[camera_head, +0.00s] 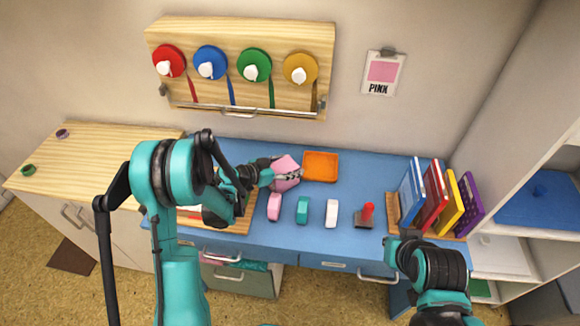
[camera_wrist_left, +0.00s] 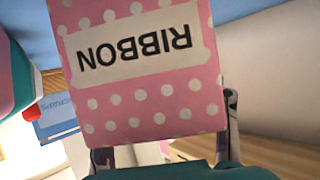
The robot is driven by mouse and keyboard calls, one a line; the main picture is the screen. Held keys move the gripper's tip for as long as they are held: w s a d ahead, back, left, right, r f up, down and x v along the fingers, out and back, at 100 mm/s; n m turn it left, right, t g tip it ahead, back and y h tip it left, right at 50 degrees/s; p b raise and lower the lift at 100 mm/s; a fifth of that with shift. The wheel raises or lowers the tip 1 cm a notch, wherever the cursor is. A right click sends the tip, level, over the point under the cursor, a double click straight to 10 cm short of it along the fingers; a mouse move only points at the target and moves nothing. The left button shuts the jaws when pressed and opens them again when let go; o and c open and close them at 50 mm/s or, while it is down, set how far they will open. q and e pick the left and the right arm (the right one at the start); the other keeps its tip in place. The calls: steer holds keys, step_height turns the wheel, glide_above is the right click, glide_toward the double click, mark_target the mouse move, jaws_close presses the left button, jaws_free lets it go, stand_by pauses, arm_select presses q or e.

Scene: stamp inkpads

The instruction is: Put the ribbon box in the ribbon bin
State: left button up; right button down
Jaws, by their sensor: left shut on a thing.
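The ribbon box (camera_wrist_left: 140,60) is pink with white dots and a white label reading RIBBON, upside down in the left wrist view. My left gripper (camera_wrist_left: 165,125) is shut on it, one dark finger at each side. In the head view the box (camera_head: 287,171) is held over the back of the blue desk, just left of an orange tray (camera_head: 320,167). My right gripper (camera_head: 405,240) is by the desk's front right; its finger opening is unclear. I see no bin marked as the ribbon bin; my left arm hides part of the desk.
Pink (camera_head: 274,206), teal (camera_head: 302,209) and white (camera_head: 331,212) blocks and a red-handled stamp (camera_head: 366,215) stand along the desk front. Upright books (camera_head: 437,195) fill the right end, beside white shelves (camera_head: 515,254). A wooden rack of ribbon spools (camera_head: 235,70) hangs behind.

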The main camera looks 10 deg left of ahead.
arm_select(q)
steer(key=shift+f, duration=0.2)
steer(key=o, duration=1.3)
steer(key=shift+r, duration=0.1)
